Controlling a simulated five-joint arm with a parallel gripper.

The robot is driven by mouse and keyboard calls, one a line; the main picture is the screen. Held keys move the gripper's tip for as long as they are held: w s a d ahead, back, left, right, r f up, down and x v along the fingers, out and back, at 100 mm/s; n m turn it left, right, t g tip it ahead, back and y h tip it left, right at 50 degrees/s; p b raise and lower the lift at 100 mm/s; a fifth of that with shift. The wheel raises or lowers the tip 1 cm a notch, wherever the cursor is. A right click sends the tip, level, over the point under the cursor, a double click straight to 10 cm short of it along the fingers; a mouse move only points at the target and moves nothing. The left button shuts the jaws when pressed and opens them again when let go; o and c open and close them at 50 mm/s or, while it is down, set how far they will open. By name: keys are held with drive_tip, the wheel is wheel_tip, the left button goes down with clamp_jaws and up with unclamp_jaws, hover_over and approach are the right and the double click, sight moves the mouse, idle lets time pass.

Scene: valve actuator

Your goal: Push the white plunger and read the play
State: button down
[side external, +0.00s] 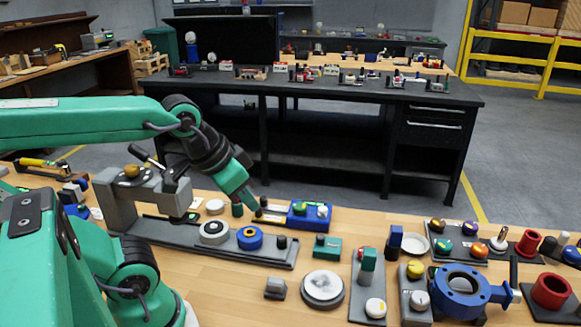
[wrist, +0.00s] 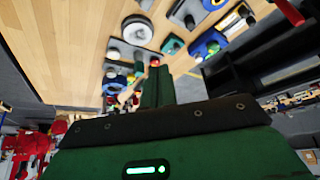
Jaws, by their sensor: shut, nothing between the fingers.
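Several white round parts could be the white plunger, and I cannot tell which it is. A white knob (side external: 375,308) stands on a grey plate with a green block (side external: 368,259), and another white knob (side external: 420,300) stands beside it. A blue flanged valve body (side external: 461,287) is right of them. My gripper (side external: 257,210) points down over the far side of the bench, left of these knobs, near a blue block (side external: 310,215). In the wrist view its narrow green fingers (wrist: 156,82) are together and hold nothing. No play reading is legible.
A long grey fixture with a white ring (side external: 214,232) and a blue ring (side external: 249,238) lies under my arm. Bare wood shows in front of the fixture.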

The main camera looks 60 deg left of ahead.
drive_tip(key=shift+w+r, duration=0.1)
drive_tip(key=shift+r, duration=0.05)
drive_tip(key=w+a+r+m+g, duration=0.1)
drive_tip(key=w+a+r+g, duration=0.15)
drive_tip(key=w+r, duration=0.45)
drive_tip(key=m+g+h, duration=0.2)
drive_tip(key=m+g, duration=0.2)
drive_tip(key=g, duration=0.6)
hover_over(324, 207)
wheel_tip(324, 207, down, 15)
drive_tip(key=shift+f, duration=0.15)
idle(0.4)
drive_tip(key=shift+f, duration=4.3)
